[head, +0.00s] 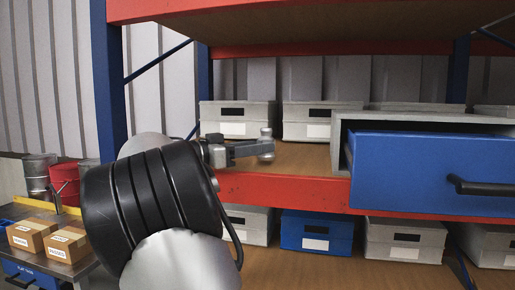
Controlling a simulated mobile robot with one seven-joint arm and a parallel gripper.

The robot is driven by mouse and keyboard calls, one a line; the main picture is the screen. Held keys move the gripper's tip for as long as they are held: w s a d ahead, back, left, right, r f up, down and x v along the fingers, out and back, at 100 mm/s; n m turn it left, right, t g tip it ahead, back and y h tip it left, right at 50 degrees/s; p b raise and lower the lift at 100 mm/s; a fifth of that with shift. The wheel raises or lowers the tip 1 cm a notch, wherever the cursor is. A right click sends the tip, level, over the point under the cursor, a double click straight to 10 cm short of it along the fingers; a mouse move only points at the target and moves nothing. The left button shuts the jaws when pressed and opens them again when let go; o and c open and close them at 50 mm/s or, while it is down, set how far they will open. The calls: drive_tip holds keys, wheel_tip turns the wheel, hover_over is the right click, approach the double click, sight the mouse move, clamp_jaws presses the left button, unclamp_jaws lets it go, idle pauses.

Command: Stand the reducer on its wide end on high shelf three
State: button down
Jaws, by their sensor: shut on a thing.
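My gripper (255,149) reaches out to the right from my arm, in front of the middle shelf in the head view. It is shut on a small grey piece, which looks like the reducer (266,133). The piece sticks out above and below the fingers and looks roughly upright. The fingers hide its middle, and I cannot tell which end is wider. The shelf (300,157) behind it has a brown deck and a red front beam. No shelf number can be read. I cannot tell whether the piece touches the deck.
Grey bins (237,117) stand along the back of this shelf. A grey cabinet with an open blue drawer (430,172) juts forward on the right. A blue upright (110,90) stands left. More bins (316,231) fill the shelf below. A bench with cardboard boxes (68,246) is lower left.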

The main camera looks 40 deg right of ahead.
drive_tip(key=shift+f+b, duration=0.7)
drive_tip(key=shift+b, duration=0.15)
idle(0.3)
drive_tip(key=c, duration=1.2)
unclamp_jaws()
drive_tip(key=shift+o, duration=0.2)
drive_tip(key=shift+a, duration=0.15)
drive_tip(key=w+a+p, duration=0.1)
drive_tip(key=a+p, duration=0.1)
drive_tip(key=a, duration=1.5)
drive_tip(key=shift+f, duration=0.2)
drive_tip(key=shift+w+a, duration=0.15)
